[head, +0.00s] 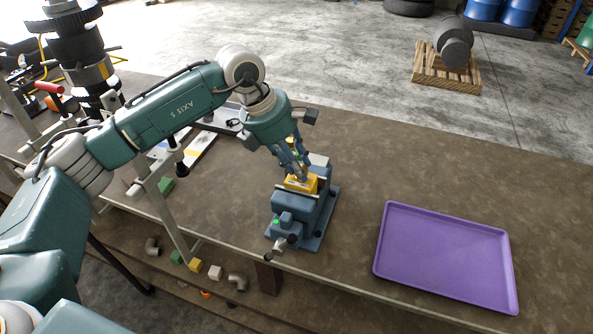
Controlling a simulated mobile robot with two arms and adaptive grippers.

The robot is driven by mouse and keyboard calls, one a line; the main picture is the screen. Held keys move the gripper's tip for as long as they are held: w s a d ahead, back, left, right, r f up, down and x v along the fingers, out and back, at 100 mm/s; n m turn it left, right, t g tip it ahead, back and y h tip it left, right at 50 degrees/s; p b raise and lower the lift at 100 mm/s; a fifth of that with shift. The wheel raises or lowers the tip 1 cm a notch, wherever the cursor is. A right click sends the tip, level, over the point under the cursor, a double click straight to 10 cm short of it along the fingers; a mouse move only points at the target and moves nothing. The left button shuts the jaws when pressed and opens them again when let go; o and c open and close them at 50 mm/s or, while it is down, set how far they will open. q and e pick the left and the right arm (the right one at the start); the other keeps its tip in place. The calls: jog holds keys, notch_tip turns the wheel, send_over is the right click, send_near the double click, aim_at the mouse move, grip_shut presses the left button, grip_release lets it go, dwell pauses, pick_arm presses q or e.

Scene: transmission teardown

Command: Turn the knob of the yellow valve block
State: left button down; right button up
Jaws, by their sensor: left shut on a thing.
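The yellow valve block (311,185) sits in the jaws of a blue-grey vise (312,212) near the front edge of the bench. My left gripper (301,178) reaches down onto the top of the block from the upper left. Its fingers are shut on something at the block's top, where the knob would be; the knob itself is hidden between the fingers. The vise has a small green light and a handle at its front. My right gripper is not in view.
A purple tray (446,256) lies empty to the right of the vise on the brown bench (400,165). Bench space between and behind them is clear. Small coloured blocks and pipe elbows (238,281) lie on a lower level at the front left.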

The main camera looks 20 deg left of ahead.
pick_arm(q)
jog(key=n+y+b, duration=0.1)
jog(key=n+b, duration=0.2)
jog(key=b, duration=0.1)
jog(key=n+t+y+b, duration=0.1)
jog(key=n+b, duration=0.3)
jog(key=d+n+t+y+b, duration=0.1)
jog(key=n+b, duration=0.3)
jog(key=shift+r, duration=0.2)
jog(key=n+y+b, duration=0.1)
jog(key=n+b, duration=0.1)
jog(key=shift+r+n, duration=0.1)
jog(key=shift+n, duration=0.3)
jog(key=shift+r+n+y+b, duration=0.1)
jog(key=shift+n+y+b, duration=0.2)
jog(key=shift+n+y, duration=0.3)
jog(key=shift+n, duration=0.3)
jog(key=c, duration=1.6)
grip_release()
jog(key=shift+c, duration=0.2)
jog(key=shift+o, duration=0.9)
jog(key=shift+d+f, duration=0.1)
jog(key=shift+f, duration=0.1)
